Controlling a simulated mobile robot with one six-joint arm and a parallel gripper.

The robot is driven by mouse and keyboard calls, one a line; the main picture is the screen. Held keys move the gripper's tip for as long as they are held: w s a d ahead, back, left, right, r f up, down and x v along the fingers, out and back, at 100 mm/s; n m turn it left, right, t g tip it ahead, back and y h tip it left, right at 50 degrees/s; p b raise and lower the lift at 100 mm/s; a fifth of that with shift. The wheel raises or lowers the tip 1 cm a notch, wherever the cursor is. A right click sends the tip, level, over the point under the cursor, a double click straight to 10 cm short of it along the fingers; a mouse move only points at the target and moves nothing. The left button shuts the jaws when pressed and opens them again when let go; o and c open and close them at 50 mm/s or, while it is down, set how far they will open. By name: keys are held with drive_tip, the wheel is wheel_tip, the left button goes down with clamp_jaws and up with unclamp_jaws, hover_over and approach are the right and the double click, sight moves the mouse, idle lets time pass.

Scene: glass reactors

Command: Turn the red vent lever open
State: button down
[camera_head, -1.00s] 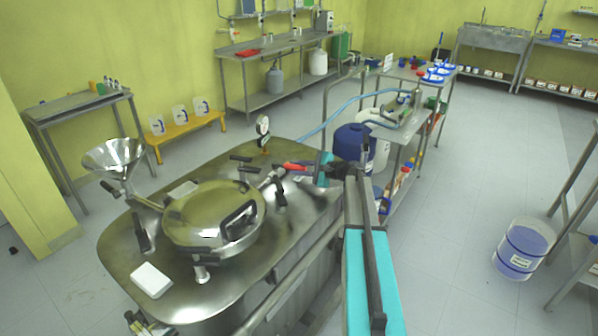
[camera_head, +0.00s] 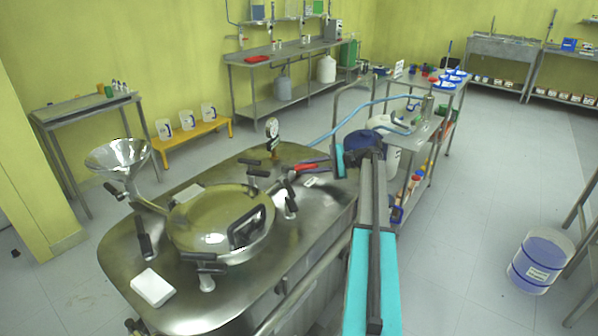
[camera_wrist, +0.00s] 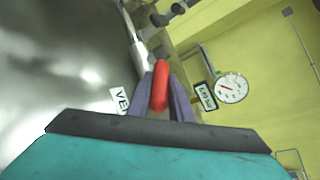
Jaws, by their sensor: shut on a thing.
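The red vent lever (camera_wrist: 160,87) shows between the two grey-purple fingers of my gripper (camera_wrist: 168,95) in the wrist view, and the fingers are shut on it. In the head view the red lever (camera_head: 303,167) sits on top of the steel reactor (camera_head: 320,214), right of the round lid. My gripper (camera_head: 318,164) reaches it from the right, partly covering it. A white label (camera_wrist: 120,101) starting with "VE" lies beside the lever. The lever's pivot is hard to make out.
A pressure gauge (camera_wrist: 230,88) stands close by, behind the lever; it also shows in the head view (camera_head: 272,131). The domed lid (camera_head: 222,222) with black-handled clamps and a funnel (camera_head: 117,158) are to the left. A trolley (camera_head: 425,135) stands behind my arm.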

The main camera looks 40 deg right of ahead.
drive_tip(key=shift+w+d+n+g+y+b, duration=0.3)
drive_tip(key=shift+w+d+n+y+b, duration=0.15)
drive_tip(key=shift+b, duration=0.5)
drive_tip(key=shift+w+r+b, duration=0.15)
drive_tip(key=shift+b, duration=0.15)
drive_tip(key=c, duration=1.6)
unclamp_jaws()
drive_tip(key=shift+a, duration=0.1)
drive_tip(key=shift+n, duration=0.25)
